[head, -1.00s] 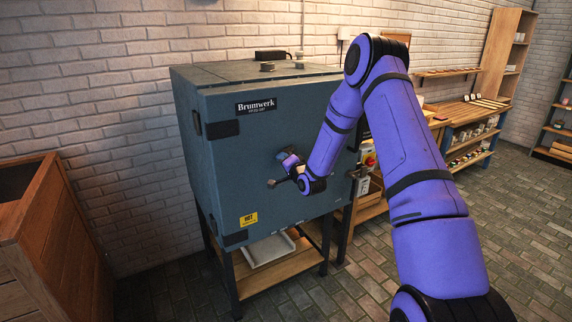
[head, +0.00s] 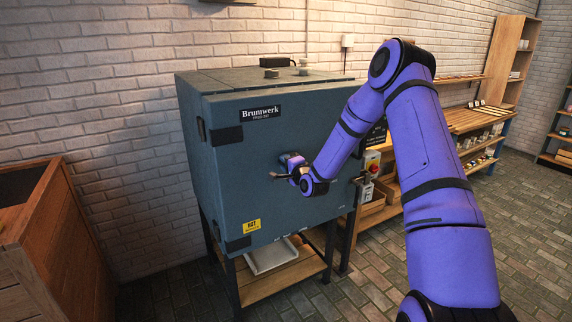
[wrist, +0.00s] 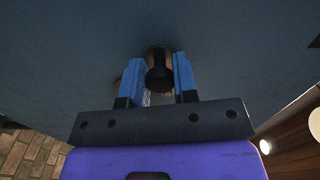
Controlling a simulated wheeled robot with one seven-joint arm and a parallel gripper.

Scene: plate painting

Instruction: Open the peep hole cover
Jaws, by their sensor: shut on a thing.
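A blue-grey kiln (head: 250,170) labelled Brumwerk stands on a frame against the brick wall. My gripper (head: 279,174) is at the middle of its front face. In the wrist view, my gripper (wrist: 159,62) has its two blue fingers closed on the peep hole cover's dark, round-ended knob (wrist: 158,72), which stands out from the grey surface. A small brownish round part (wrist: 117,87) shows beside the left finger, partly hidden; I cannot tell whether it is the hole. The rest of the cover is hidden.
A wooden crate (head: 45,235) stands at the left. A tray (head: 270,255) lies on the shelf under the kiln. Workbenches and shelves line the right wall.

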